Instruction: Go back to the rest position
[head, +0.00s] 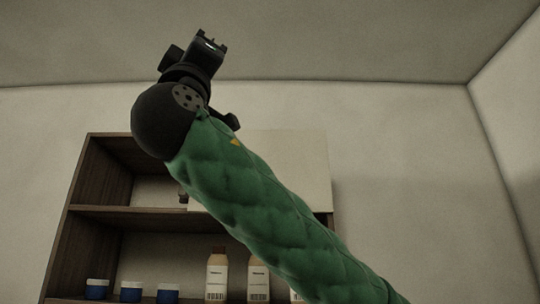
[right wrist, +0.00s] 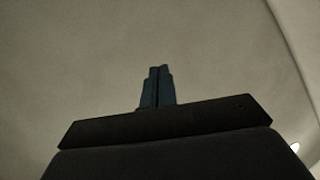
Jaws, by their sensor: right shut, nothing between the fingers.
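My right arm, in a green quilted sleeve, rises from the lower right of the head view. My right gripper (head: 209,42) is at the upper left of that view, raised in front of the wall and ceiling. In the right wrist view its two fingers (right wrist: 156,85) are together with nothing between them, pointing at the plain ceiling. My left gripper is not in either view.
A brown wall shelf (head: 105,210) stands behind my right arm. Several blue-and-white jars (head: 131,292) and tan-topped bottles (head: 216,276) stand on its lower level. A pale panel (head: 290,165) covers its upper right. Open room lies to the right.

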